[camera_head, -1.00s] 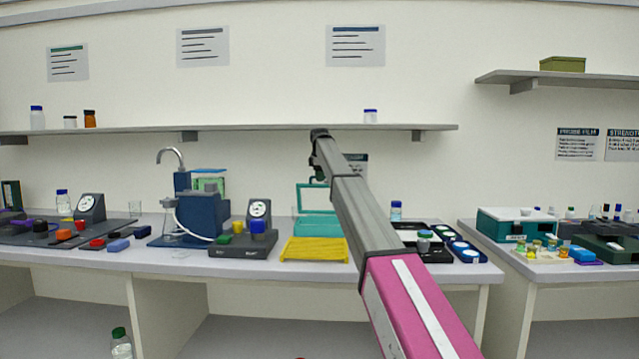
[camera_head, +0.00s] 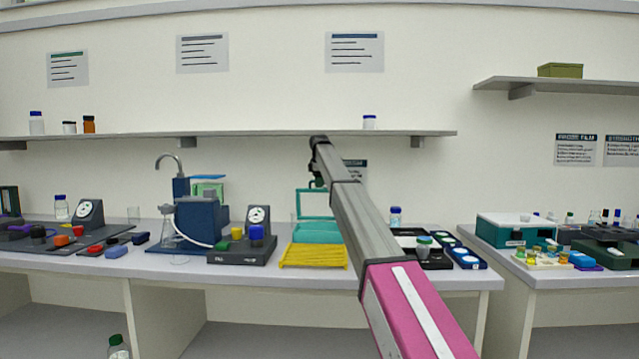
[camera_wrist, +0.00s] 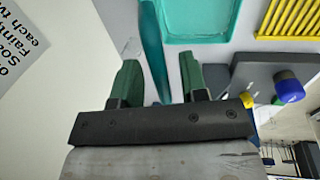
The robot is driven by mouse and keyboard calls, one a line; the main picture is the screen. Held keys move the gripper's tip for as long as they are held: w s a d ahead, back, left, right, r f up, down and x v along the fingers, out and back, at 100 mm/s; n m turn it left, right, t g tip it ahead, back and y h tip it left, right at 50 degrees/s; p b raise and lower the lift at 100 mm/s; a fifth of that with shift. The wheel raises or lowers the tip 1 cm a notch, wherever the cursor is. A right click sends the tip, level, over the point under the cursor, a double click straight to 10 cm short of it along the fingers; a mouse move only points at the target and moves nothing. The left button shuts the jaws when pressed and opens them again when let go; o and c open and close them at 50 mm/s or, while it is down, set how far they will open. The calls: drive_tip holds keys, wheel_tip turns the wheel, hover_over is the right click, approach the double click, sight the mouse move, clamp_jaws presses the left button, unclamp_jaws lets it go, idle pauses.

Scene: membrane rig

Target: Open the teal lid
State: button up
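The teal lid (camera_head: 316,191) stands raised, about upright, at the back of the teal box (camera_head: 318,232) on the bench; it looks like a teal frame around a pale middle. In the wrist view the lid (camera_wrist: 153,45) shows nearly edge-on as a teal strip, with the box's open interior (camera_wrist: 195,18) to its right. My gripper (camera_wrist: 159,62) has its two green fingers apart, with the lid's strip in the gap and room visible on both sides. In the head view my gripper (camera_head: 317,182) hangs at the lid's top edge, small and partly hidden by my arm.
A yellow rack (camera_head: 314,257) lies in front of the box. A dark device with a dial and a blue knob (camera_head: 257,233) stands to the left. Dark trays (camera_head: 436,261) lie to the right, partly behind my arm. A wall shelf (camera_head: 240,135) runs above.

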drive_tip(key=shift+r, duration=0.15)
wheel_tip(320, 180, up, 10)
drive_tip(key=s, duration=0.2)
drive_tip(key=shift+r, duration=0.2)
